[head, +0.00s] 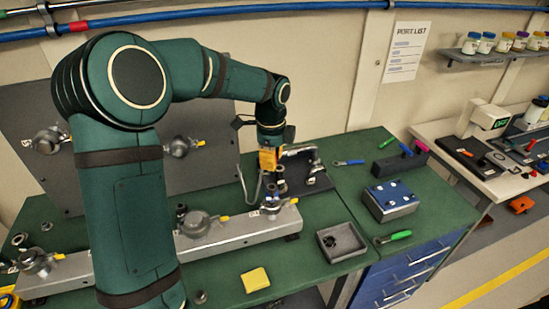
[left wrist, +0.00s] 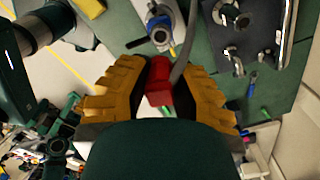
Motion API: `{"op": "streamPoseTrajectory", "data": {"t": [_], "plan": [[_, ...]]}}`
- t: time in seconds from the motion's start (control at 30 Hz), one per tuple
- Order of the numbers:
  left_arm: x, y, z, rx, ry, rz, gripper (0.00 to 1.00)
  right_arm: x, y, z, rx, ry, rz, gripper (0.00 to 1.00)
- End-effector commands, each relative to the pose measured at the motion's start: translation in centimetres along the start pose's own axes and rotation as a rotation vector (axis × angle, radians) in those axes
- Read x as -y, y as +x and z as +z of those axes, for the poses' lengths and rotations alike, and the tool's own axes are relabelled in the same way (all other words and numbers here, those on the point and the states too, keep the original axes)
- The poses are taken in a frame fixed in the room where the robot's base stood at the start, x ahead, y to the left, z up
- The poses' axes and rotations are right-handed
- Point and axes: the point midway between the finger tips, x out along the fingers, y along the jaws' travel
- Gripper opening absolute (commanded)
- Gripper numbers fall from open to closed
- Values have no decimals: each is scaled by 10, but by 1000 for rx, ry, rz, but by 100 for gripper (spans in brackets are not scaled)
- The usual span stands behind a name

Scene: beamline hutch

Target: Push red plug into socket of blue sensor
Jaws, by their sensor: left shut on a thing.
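My left gripper (head: 268,160) has yellow-orange fingers and hangs above the right end of a grey metal rail (head: 228,233). In the left wrist view the left gripper (left wrist: 160,72) is shut on the red plug (left wrist: 158,82), from which a grey cable (left wrist: 183,52) runs upward. In the head view I cannot make out the plug. The blue sensor (left wrist: 158,24), a grey round body with blue around it, shows just beyond the plug in the left wrist view, apart from it. In the head view the blue sensor (head: 271,206) stands on the rail below the gripper. My right gripper is out of view.
Other round grey fittings (head: 198,223) with yellow levers sit along the rail. A dark plate with metal fittings (head: 308,168) stands close behind the gripper. A grey tray (head: 341,242), a blue box (head: 390,201) and a yellow pad (head: 255,280) lie on the green bench.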

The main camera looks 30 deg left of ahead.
Motion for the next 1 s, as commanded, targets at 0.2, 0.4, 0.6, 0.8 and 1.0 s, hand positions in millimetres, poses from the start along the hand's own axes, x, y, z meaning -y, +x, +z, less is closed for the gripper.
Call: {"op": "streamPoseTrajectory", "data": {"t": [0.2,0.4,0.6,0.8,1.0], "plan": [[0,16,0,0,-1,2,0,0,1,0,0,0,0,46],[0,34,0,1,0,2,0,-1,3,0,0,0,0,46],[0,53,0,1,1,1,0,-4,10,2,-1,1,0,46],[0,64,0,0,0,1,0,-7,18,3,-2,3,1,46],[0,67,0,0,0,1,0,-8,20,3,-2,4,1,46]]}}
